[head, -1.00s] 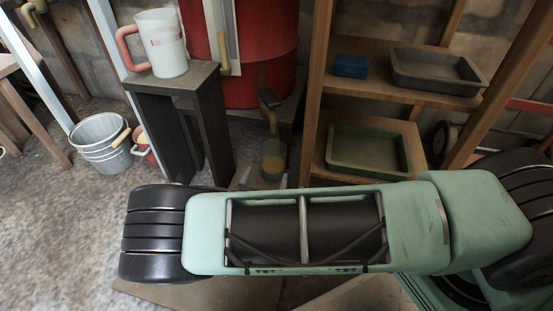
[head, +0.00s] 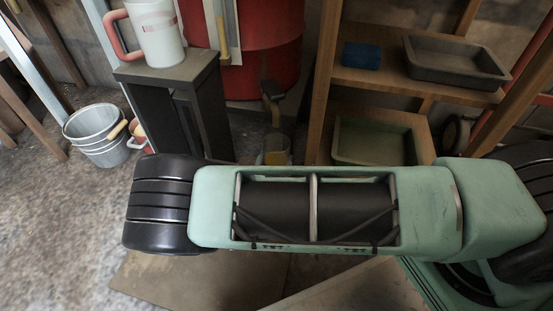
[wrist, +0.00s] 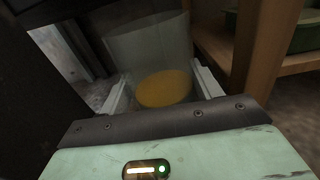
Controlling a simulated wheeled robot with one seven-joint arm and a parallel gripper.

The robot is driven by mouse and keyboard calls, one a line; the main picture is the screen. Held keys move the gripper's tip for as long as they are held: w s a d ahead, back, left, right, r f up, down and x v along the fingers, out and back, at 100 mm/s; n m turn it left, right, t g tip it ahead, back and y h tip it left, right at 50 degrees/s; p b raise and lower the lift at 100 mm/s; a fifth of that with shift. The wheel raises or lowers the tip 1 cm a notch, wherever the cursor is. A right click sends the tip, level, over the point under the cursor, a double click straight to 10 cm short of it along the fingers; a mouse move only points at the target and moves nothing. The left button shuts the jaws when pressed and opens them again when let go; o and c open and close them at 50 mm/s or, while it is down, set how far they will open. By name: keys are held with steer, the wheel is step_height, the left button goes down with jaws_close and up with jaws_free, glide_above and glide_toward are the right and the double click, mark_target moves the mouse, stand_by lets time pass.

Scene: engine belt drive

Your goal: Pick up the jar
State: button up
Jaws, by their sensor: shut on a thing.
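The jar is a clear glass vessel with yellow-orange contents (wrist: 165,88), seen from above in the wrist view between the two pale fingers of my gripper (wrist: 162,92). The fingers are against its sides, and my gripper is shut on it. In the head view the jar (head: 276,152) shows just beyond my green arm, below the tap of the red drum. My arm hides its lower part and my fingers there. I cannot tell whether the jar's base touches the surface below.
The tap (head: 271,92) hangs from the red drum (head: 270,50) just above the jar. A dark stand (head: 205,110) with a white pitcher (head: 155,35) is left. A wooden shelf (head: 385,85) with trays is close on the right. Metal buckets (head: 95,130) stand far left.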

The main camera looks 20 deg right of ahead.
mark_target(273, 159)
steer(key=shift+r, duration=0.2)
step_height(273, 159, up, 3)
steer(key=p, duration=0.3)
steer(key=shift+r+p, duration=0.2)
steer(key=shift+p, duration=0.2)
steer(key=p+v, duration=0.6)
steer(key=v, duration=1.2)
steer(key=shift+p, duration=0.3)
steer(key=shift+f, duration=0.1)
